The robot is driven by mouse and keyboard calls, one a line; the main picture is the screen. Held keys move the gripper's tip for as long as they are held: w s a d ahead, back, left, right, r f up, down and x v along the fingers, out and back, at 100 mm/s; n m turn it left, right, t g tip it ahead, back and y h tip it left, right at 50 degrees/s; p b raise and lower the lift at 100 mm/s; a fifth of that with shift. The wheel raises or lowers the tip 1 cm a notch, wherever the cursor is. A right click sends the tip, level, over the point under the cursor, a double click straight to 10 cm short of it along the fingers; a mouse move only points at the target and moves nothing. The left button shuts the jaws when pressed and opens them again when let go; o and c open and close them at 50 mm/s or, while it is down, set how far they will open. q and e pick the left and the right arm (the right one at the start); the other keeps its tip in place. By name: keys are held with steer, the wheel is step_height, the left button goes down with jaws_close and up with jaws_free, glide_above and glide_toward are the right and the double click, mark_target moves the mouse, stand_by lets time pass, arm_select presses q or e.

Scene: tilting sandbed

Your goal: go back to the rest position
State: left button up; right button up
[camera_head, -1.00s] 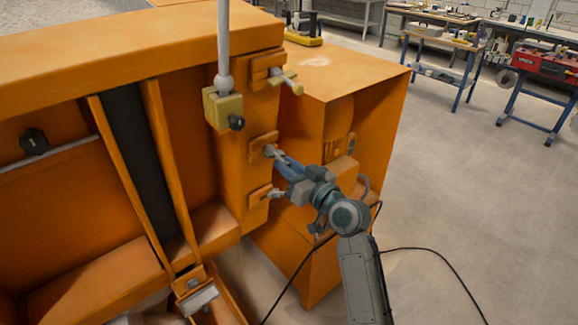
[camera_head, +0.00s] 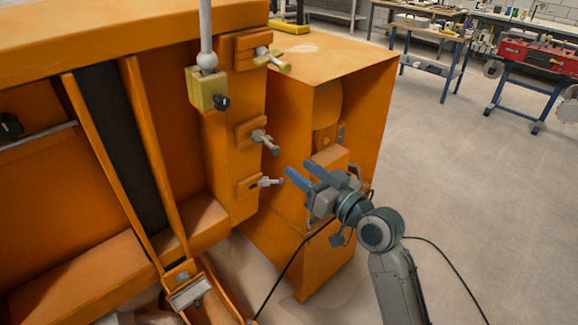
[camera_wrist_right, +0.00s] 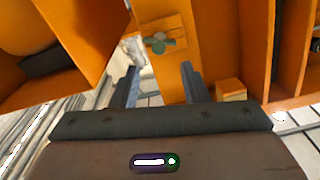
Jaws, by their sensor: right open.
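My right gripper (camera_head: 300,175) is open and empty in the head view, just right of the orange machine (camera_head: 108,262). Its two blue-grey fingers point up and left, apart from the machine's fittings. The middle clamp handle (camera_head: 264,140) and the lower clamp handle (camera_head: 266,182) stick out from the machine's side post, left of the fingers. In the right wrist view the open fingers (camera_wrist_right: 158,85) have nothing between them, and a grey-green handle on an orange block (camera_wrist_right: 160,42) lies beyond them. My left gripper is not in view.
An upper clamp handle (camera_head: 272,60) and a yellow block on a grey rod (camera_head: 207,88) are above. An orange cabinet (camera_head: 355,85) stands behind my right gripper. A black cable runs on the floor. Open grey floor (camera_head: 455,180) lies right, with workbenches at the back.

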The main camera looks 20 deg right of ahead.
steer(key=shift+v, duration=0.75)
